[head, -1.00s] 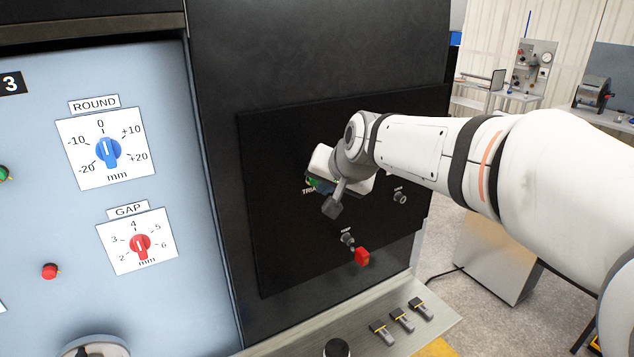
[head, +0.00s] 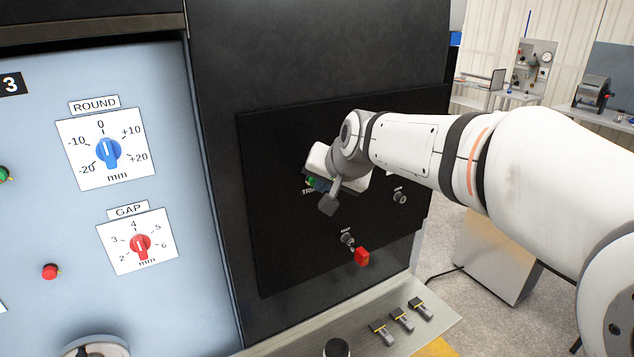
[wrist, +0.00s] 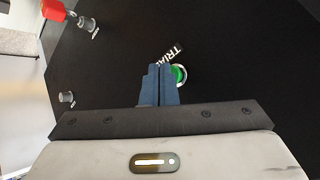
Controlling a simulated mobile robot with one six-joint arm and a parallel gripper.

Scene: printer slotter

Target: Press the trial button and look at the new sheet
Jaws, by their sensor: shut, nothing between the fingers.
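The trial button is a green round button (wrist: 178,75) with a light rim on the black panel. A label reading "TRIAL" (wrist: 172,54) sits beside it. In the head view only a bit of the green button (head: 311,182) shows beside my gripper. My gripper (wrist: 162,68) is shut and empty, its blue fingers pointing at the panel. In the wrist view the fingertips overlap the button's edge. I cannot tell whether they touch it. No sheet is in view.
The black panel (head: 275,240) also carries a red-tagged key switch (head: 362,257) below and a small knob (head: 400,197) to the right. A ledge with several dark-headed levers (head: 402,319) lies below. The blue ROUND dial (head: 108,152) and red GAP dial (head: 140,245) are at left.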

